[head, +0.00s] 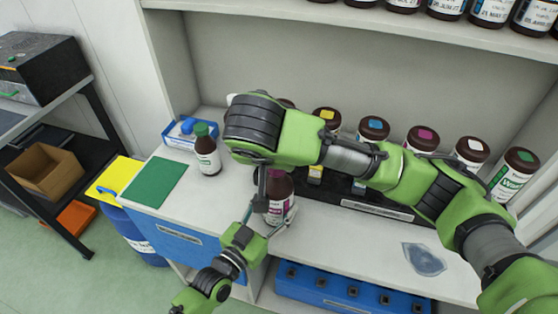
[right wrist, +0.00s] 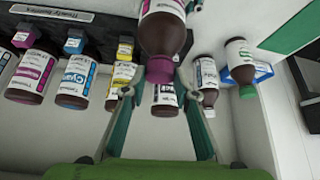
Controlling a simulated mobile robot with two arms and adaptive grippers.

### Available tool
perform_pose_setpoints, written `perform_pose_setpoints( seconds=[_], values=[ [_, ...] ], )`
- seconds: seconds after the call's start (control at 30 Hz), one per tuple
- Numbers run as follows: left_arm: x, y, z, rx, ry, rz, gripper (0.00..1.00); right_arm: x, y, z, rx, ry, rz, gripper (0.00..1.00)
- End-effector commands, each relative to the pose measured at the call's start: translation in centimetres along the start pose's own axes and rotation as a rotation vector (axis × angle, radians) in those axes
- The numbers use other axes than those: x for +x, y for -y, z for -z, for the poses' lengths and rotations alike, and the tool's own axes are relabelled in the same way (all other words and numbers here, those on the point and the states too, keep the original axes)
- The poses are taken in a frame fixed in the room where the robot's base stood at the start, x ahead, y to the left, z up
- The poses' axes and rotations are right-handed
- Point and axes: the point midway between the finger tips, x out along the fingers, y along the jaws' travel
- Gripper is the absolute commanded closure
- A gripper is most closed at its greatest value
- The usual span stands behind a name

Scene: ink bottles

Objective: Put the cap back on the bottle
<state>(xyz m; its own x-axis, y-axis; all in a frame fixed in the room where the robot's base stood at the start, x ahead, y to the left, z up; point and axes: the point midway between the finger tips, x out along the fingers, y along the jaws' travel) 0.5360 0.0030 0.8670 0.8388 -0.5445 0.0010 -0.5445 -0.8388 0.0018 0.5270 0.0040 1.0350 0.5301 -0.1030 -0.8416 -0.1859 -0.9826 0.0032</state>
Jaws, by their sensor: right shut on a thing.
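The brown bottle with a magenta label (head: 279,187) stands upright over the counter, below my right arm. It also shows, upside down, in the right wrist view (right wrist: 165,32). My left gripper (head: 272,215) is around its lower body, one finger on each side, and looks shut on it. My right gripper (right wrist: 163,82) reaches down from above and is shut on the magenta cap (right wrist: 160,70), which is at the bottle's neck. I cannot tell whether the cap is seated or only lined up with the neck.
A rack (head: 362,208) of brown bottles stands behind on the counter. A green-capped bottle (head: 207,155) and a blue-white tray (head: 180,138) are to the left, near a green mat (head: 155,183). A shelf with more bottles hangs above. The right counter is mostly clear.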

Motion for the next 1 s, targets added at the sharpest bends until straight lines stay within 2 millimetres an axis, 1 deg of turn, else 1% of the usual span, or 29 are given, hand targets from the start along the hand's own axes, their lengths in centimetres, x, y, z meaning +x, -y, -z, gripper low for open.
perform_pose_setpoints(
  seconds=[0.07,0.17,0.4,0.6,0.8,1.0],
  values=[
    [0.1,-0.1,0.0,0.003,0.002,-0.001,1.00,-0.2,0.5,0.1,0.083,-0.004,-0.056,0.81],
    [0.1,-0.1,0.0,0.003,0.002,-0.002,1.00,-0.1,0.6,0.1,0.214,-0.006,-0.143,0.81],
    [0.1,-0.1,0.0,0.003,0.001,-0.002,1.00,0.2,1.0,0.4,0.608,-0.007,-0.395,0.81],
    [0.1,-0.1,0.0,0.003,0.001,-0.002,1.00,0.5,1.2,0.6,0.894,-0.005,-0.577,0.81],
    [0.1,-0.1,0.0,0.002,0.000,-0.002,1.00,0.7,1.2,0.7,1.136,-0.005,-0.736,0.81],
    [0.1,-0.1,0.0,0.001,0.000,-0.002,1.00,1.0,1.2,0.8,1.314,-0.005,-0.857,0.81]
  ],
)
